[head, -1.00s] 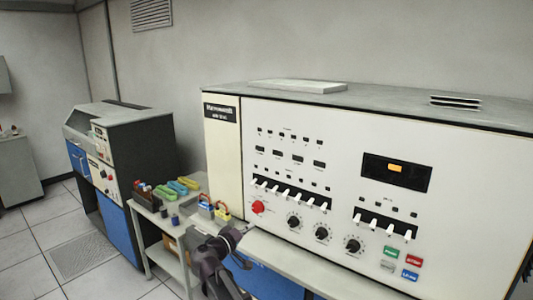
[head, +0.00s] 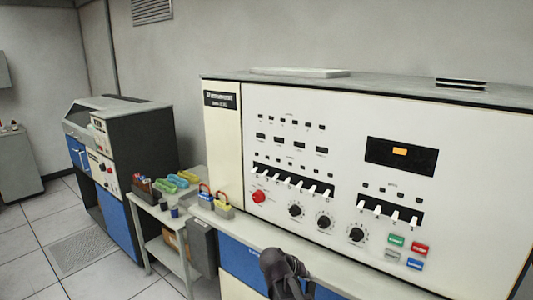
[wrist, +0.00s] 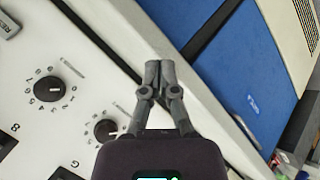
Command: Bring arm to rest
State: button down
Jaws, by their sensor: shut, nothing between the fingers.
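My gripper (wrist: 159,70) shows in the wrist view with its two grey fingers together and nothing between them. It is in front of the white control panel (wrist: 45,60), with the black knobs to its left and a blue panel (wrist: 245,85) to its right. In the head view, a dark part of my arm shows at the bottom centre, below the console's knobs; the fingertips cannot be made out there. No contact with the console can be seen.
The console (head: 290,235) has toggle switches, a red knob (head: 258,197) and coloured buttons. A blue-and-black machine (head: 140,140) stands at the left. Tiled floor is clear at lower left.

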jog(key=s+d+f+g+y+b, duration=0.2)
jog(key=s+f+y, duration=0.2)
jog(key=s+f, duration=0.1)
jog(key=s+d+f+m+g+y+b, duration=0.1)
jog(key=s+f+y, duration=0.3)
jog(key=s, duration=0.4)
jog(key=shift+d+f+g+b, duration=0.4)
jog(key=shift+f+g+b, duration=0.3)
jog(key=shift+f+g, duration=0.1)
jog(key=shift+s, duration=0.1)
